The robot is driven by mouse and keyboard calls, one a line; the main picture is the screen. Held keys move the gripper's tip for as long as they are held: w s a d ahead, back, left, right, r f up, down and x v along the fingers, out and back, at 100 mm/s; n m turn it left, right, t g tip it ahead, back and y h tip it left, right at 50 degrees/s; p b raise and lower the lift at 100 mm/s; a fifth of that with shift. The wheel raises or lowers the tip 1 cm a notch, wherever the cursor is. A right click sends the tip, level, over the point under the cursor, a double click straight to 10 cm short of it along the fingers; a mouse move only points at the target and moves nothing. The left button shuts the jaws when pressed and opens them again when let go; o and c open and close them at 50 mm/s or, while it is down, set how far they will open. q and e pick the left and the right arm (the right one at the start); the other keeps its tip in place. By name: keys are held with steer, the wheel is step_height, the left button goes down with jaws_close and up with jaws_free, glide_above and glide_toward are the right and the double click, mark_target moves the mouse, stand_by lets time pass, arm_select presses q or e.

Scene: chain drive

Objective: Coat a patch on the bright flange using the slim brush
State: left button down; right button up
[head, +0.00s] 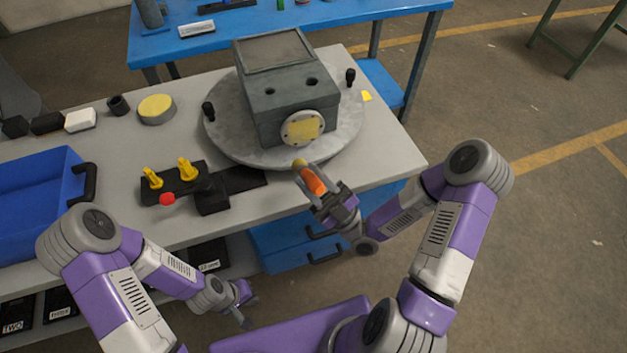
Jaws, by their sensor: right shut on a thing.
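The bright flange (289,129), a pale ring with a yellowish face and small bolt holes, sits on the front of a grey housing (262,118). My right gripper (321,190) is shut on an orange-handled brush (313,181). The brush's yellowish end points up and left, close to the turntable's front edge and a little below the flange, apparently apart from it. Whether it is the slim one is hard to tell. My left gripper (243,303) is low in front of the bench, away from the flange; its finger opening is unclear.
The housing stands on a round grey turntable (225,144) with black knobs. A black rack (213,196) with yellow pieces and a red end is at left. A blue bin (40,190), yellow-topped tin (157,109) and small blocks lie farther left. A blue table (300,28) stands behind.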

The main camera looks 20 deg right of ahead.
mark_target(302, 162)
steer(key=w, duration=0.4)
steer(key=shift+w+a+b, duration=0.1)
steer(key=shift+w+b, duration=0.25)
steer(key=shift+w, duration=0.75)
steer(key=shift+w, duration=0.5)
steer(key=shift+b, duration=1.85)
steer(key=shift+s, duration=0.1)
